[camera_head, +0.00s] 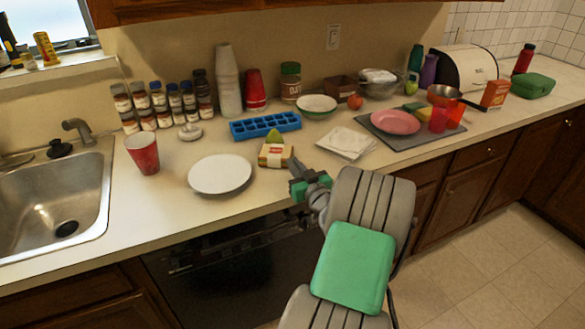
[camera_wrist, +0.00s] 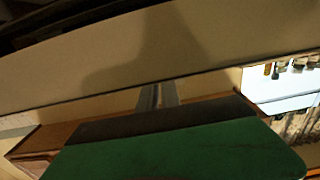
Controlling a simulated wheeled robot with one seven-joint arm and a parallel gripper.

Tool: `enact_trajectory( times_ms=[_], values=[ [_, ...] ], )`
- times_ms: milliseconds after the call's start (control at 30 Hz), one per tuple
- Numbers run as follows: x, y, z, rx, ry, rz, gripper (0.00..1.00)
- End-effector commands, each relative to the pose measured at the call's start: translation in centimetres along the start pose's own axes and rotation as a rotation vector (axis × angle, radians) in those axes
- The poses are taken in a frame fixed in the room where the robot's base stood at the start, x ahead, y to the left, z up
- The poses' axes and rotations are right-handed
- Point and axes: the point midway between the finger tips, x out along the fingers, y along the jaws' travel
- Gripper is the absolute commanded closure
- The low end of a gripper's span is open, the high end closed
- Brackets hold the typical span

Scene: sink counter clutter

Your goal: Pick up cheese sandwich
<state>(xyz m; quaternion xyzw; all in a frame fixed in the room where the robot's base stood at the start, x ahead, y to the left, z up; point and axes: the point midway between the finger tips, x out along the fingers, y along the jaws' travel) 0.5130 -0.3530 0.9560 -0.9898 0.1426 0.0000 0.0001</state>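A small pale wedge-like pack with a red and yellow label (camera_head: 276,156), which looks like the cheese sandwich, sits on the counter (camera_head: 215,212) near its front edge, right of a white plate (camera_head: 220,174). A green wedge-shaped thing (camera_head: 274,136) shows just behind it. My gripper (camera_head: 298,170) is at the counter's front edge, close to the right of the pack. I cannot tell whether they touch. The fingers are small and partly hidden here. In the wrist view, the sandwich is not visible, and my green wrist part fills the lower area.
A blue ice tray (camera_head: 265,125) lies behind the pack, and white napkins (camera_head: 346,143) lie to the right. A red cup (camera_head: 143,153) stands left of the plate. Spice jars line the wall. A pink plate (camera_head: 395,121) is farther right. The sink (camera_head: 45,200) is at left.

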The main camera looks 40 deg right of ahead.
Motion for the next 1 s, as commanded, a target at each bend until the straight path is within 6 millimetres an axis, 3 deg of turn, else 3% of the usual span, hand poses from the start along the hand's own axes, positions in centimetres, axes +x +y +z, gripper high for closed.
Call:
enact_trajectory(
  times_ms=[1000],
  values=[
    [0.00, 0.00, -0.01, 0.000, 0.000, 0.000, 0.09]
  ],
)
